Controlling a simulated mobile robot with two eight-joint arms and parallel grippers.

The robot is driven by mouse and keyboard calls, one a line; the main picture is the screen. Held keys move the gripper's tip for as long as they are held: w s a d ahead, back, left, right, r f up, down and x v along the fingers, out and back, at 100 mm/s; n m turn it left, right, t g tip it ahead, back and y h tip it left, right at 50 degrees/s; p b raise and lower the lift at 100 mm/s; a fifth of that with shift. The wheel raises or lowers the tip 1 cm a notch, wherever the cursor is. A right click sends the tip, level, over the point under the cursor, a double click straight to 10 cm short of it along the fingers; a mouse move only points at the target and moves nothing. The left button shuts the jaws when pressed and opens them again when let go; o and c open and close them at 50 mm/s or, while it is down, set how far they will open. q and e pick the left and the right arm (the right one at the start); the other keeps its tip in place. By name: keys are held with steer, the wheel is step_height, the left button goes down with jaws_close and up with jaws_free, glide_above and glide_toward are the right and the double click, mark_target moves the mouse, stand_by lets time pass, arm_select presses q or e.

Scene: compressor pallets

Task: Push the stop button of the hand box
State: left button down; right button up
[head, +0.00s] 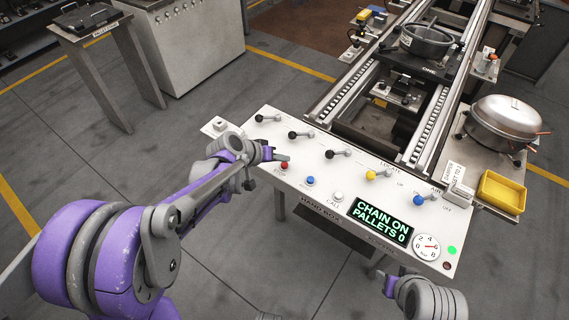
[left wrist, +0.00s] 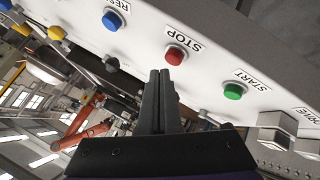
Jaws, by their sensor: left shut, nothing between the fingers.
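The hand box (head: 293,201) is a white sloped panel with buttons along its near edge. Its red stop button (head: 284,166) shows just beside the tips of my left gripper (head: 286,157). In the left wrist view the red button (left wrist: 175,54) sits under the label STOP, slightly beyond and to the right of the shut fingertips (left wrist: 160,72). Whether the tips touch it I cannot tell. The left gripper is shut and empty. My right gripper (head: 391,284) shows only partly at the bottom right, and its finger state is unclear.
A green START button (left wrist: 234,91) and a blue RESET button (left wrist: 112,20) flank the stop button. Several lever switches (head: 332,154) stand behind the button row. The display (head: 380,221) reads CHAIN ON, PALLETS 0. A conveyor (head: 440,110) runs behind the panel.

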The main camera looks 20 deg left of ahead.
mark_target(282, 166)
arm_select(q)
steer(key=shift+f, duration=0.35)
steer(key=shift+f+b, duration=0.5)
steer(key=shift+b, duration=0.1)
stand_by(0.5)
steer(key=shift+r, duration=0.1)
steer(key=shift+r+p, duration=0.7)
steer(key=shift+r, duration=0.15)
steer(key=shift+r+p, duration=1.7)
steer(key=shift+r, duration=0.85)
steer(key=shift+s, duration=0.1)
